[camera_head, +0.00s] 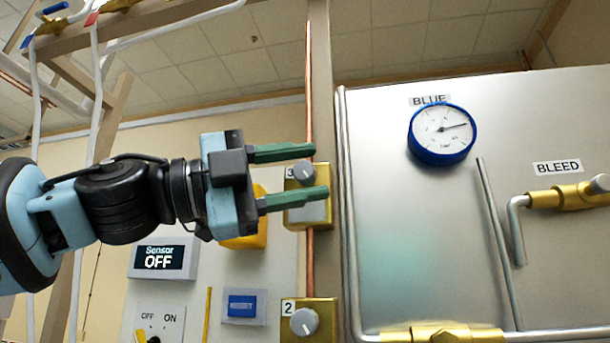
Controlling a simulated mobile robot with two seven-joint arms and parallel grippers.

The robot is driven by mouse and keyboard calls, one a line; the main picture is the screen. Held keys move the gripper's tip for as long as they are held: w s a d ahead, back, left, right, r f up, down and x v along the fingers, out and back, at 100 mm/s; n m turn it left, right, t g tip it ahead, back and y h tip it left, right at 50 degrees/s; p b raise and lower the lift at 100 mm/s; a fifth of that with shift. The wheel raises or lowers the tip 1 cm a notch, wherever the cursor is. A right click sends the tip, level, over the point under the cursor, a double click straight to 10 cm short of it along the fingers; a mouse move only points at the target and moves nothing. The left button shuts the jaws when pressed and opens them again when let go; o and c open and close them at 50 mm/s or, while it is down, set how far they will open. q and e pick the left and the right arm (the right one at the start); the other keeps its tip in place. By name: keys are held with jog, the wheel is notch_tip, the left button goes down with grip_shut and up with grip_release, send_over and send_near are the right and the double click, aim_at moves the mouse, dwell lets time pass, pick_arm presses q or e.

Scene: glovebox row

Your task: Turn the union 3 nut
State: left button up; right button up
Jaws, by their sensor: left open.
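A brass block (322,214) beside a label "3" (290,172) sits on a vertical copper tube. It carries a round grey knob (303,174). No part is marked "union", so I cannot tell whether this is the union 3 nut. My left gripper (321,171) comes in from the left, with its two green fingers apart. One finger shows above the knob and one below it, crossing in front of the block. The knob shows in the gap; I cannot tell whether the fingers reach its depth. The lower finger hides part of the block. My right gripper is not in view.
A second brass block with a knob (304,321), labelled 2, is below. A metal panel (400,230) with a blue gauge (441,134) and brass bleed fitting (570,196) stands right. A yellow part (250,236) is partly behind my gripper. A sensor display (164,257) reads OFF.

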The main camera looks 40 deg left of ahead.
pick_arm(q)
jog(key=shift+w+d+r, duration=0.1)
jog(key=shift+w+d, duration=0.15)
jog(key=shift+w, duration=0.05)
grip_shut()
jog(key=shift+r+p, duration=0.15)
jog(key=shift+p, duration=0.4)
jog(key=m+g+y+p, duration=0.2)
jog(key=g+p, duration=0.1)
jog(key=p, duration=0.8)
jog(key=shift+s+r+y, duration=0.1)
jog(key=shift+r+y, duration=0.05)
jog(key=shift+y, duration=0.25)
jog(key=shift+g+p, duration=0.3)
jog(key=shift+p, duration=0.45)
jog(key=shift+f+g+y+p, duration=0.2)
jog(key=shift+g+y+p, duration=0.15)
jog(key=shift+p, duration=0.25)
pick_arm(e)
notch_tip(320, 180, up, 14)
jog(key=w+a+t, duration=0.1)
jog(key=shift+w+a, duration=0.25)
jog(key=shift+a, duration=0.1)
pick_arm(q)
jog(key=shift+f, duration=0.1)
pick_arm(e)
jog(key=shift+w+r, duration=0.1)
